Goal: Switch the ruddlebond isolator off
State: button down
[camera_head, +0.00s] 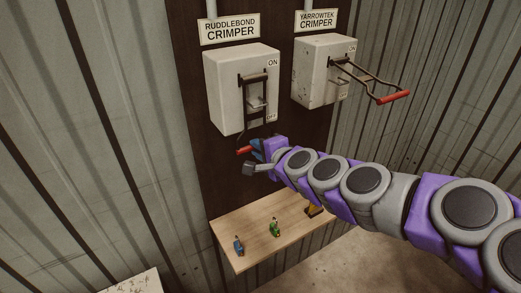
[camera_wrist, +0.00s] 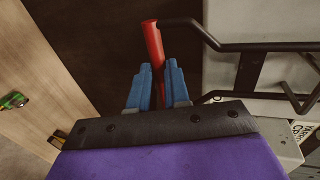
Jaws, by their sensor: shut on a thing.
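The ruddlebond isolator is a worn pale box (camera_head: 229,92) under the RUDDLEBOND CRIMPER sign (camera_head: 231,28), with ON at its upper right and a partly hidden OFF mark lower down. Its dark lever frame (camera_head: 246,103) points down along the front, past the OFF mark. The lever's red handle (camera_head: 244,151) sits just below the box and also shows in the wrist view (camera_wrist: 153,45). My gripper (camera_head: 257,149) reaches in from the right; in the wrist view its blue fingers (camera_wrist: 158,76) are shut on the red handle.
The yarrowtek isolator (camera_head: 315,75) stands to the right, its lever jutting outward with a red handle (camera_head: 393,97) above my arm. A wooden shelf (camera_head: 255,250) below carries a blue padlock (camera_head: 239,246), a green padlock (camera_head: 275,229) and a yellow-black item (camera_head: 313,210).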

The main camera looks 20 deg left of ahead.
jog(key=shift+s+a+f, duration=0.1)
jog(key=shift+f, duration=0.2)
jog(key=c, duration=1.5)
grip_release()
jog(key=shift+c, duration=0.2)
jog(key=o, duration=0.3)
jog(key=shift+w+f, duration=0.1)
jog(key=shift+w, duration=0.15)
jog(key=shift+o, duration=0.7)
jog(key=shift+a, duration=0.2)
jog(key=p+v, duration=0.1)
jog(key=v, duration=1.6)
jog(key=shift+r+p, duration=0.25)
jog(key=shift+p, duration=0.1)
jog(key=shift+d, duration=0.15)
